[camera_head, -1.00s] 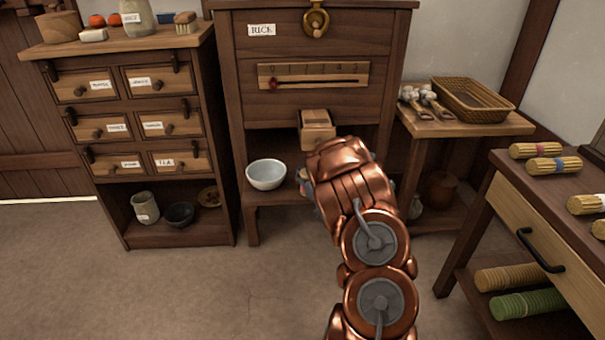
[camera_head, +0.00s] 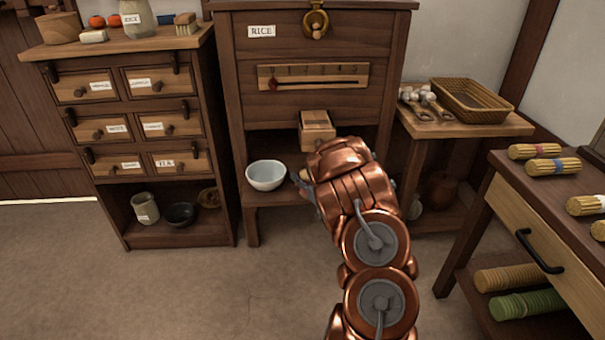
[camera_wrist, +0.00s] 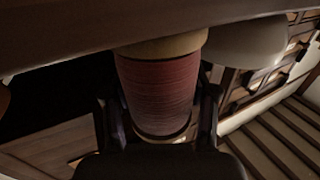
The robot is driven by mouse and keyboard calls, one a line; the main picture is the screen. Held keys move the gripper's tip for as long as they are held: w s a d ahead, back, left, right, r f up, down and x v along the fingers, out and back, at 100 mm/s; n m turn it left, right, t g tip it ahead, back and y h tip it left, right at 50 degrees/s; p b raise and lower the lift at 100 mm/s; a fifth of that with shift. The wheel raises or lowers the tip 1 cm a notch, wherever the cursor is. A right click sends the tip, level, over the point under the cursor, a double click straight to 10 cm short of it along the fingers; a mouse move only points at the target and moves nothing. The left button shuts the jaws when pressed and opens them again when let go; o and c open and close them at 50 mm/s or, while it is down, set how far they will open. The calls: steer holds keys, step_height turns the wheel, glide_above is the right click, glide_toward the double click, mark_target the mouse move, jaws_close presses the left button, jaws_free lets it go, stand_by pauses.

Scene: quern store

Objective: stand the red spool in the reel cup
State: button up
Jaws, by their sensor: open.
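The red spool (camera_wrist: 158,88), with pale end flanges, shows in the wrist view between the two fingers of my gripper (camera_wrist: 158,113). The fingers are open, one on each side of it; whether either touches it I cannot tell. Its upper end in the picture meets or overlaps a dark wooden edge (camera_wrist: 70,35). In the head view my gripper (camera_head: 303,186) is mostly hidden behind my copper arm, with a grey finger showing just right of the white bowl. I cannot make out the reel cup in either view.
A white bowl (camera_head: 266,175) stands on the low shelf of the rice cabinet (camera_head: 310,47), close beside my gripper. A wooden spout (camera_head: 317,130) juts out above. A side table (camera_head: 470,128) holds a basket (camera_head: 472,100). Open floor (camera_head: 180,285) lies in front.

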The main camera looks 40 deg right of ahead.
steer(key=p+v, duration=0.2)
steer(key=v, duration=0.9)
steer(key=s+a+r+g+y, duration=0.1)
steer(key=s+a+r+g, duration=0.2)
steer(key=s+a+g, duration=0.45)
steer(key=s+a+r+g, duration=0.2)
steer(key=s+a+g, duration=0.15)
steer(key=a, duration=0.65)
steer(key=s+a+r+g+y, duration=0.1)
steer(key=s+a+r+g, duration=0.25)
steer(key=a+g, duration=0.4)
steer(key=s+a+r+n+g+y, duration=0.1)
steer(key=s+a+r, duration=0.1)
steer(key=s+a, duration=0.4)
steer(key=s+a+r+n+g+y, duration=0.1)
steer(key=s+a+r+g, duration=0.1)
steer(key=s+a, duration=0.5)
steer(key=s, duration=0.3)
steer(key=shift+s+a+r+n, duration=0.2)
steer(key=shift+a+r+n, duration=0.05)
steer(key=shift+a+n, duration=0.05)
